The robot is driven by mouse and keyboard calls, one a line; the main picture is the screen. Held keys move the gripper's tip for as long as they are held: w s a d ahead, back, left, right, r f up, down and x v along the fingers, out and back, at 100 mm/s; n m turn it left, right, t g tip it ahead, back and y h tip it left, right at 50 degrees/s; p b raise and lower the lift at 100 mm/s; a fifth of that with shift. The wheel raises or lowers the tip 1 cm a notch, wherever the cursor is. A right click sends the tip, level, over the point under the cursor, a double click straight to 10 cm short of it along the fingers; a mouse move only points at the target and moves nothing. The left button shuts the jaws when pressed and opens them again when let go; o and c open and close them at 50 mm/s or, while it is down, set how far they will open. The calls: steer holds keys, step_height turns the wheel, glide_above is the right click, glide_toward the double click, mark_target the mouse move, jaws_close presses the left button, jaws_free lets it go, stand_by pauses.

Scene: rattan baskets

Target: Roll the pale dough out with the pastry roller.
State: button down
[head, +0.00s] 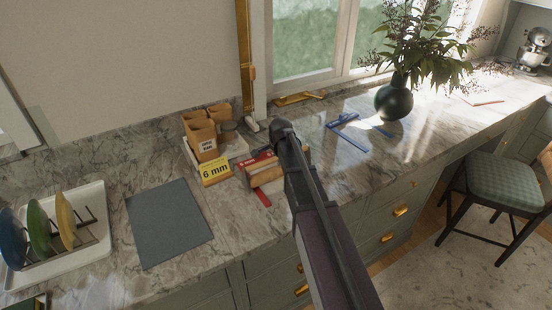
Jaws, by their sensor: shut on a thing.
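A tan wooden-looking cylinder (267,176), which looks like the pastry roller, lies on the counter just left of my arm. My arm covers its right end. Red pieces (263,197) show beside and under it, one with small lettering. I cannot make out the pale dough; it may be behind the roller or my arm. My dark arm reaches up from the bottom of the picture to a joint above the roller. My gripper is hidden behind the arm, so its hold on anything does not show.
A yellow "6 mm" card (215,170) stands left of the roller, before a tray of tan containers (200,135). A grey mat (168,222) and plate rack (85,262) are farther left. Blue strips (348,139) and a dark vase (394,101) are to the right.

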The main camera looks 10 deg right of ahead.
steer(key=shift+w+a, duration=0.2)
steer(key=shift+w, duration=0.45)
steer(key=shift+w+a, duration=0.2)
steer(key=shift+w, duration=0.6)
steer(key=shift+w+a, duration=0.2)
steer(key=shift+w, duration=0.3)
steer(key=shift+w+a, duration=0.2)
steer(key=shift+w, duration=0.3)
steer(key=shift+s, duration=0.1)
steer(key=shift+s+d, duration=0.25)
steer(key=shift+s, duration=0.35)
steer(key=shift+s+d, duration=0.2)
steer(key=shift+s, duration=0.35)
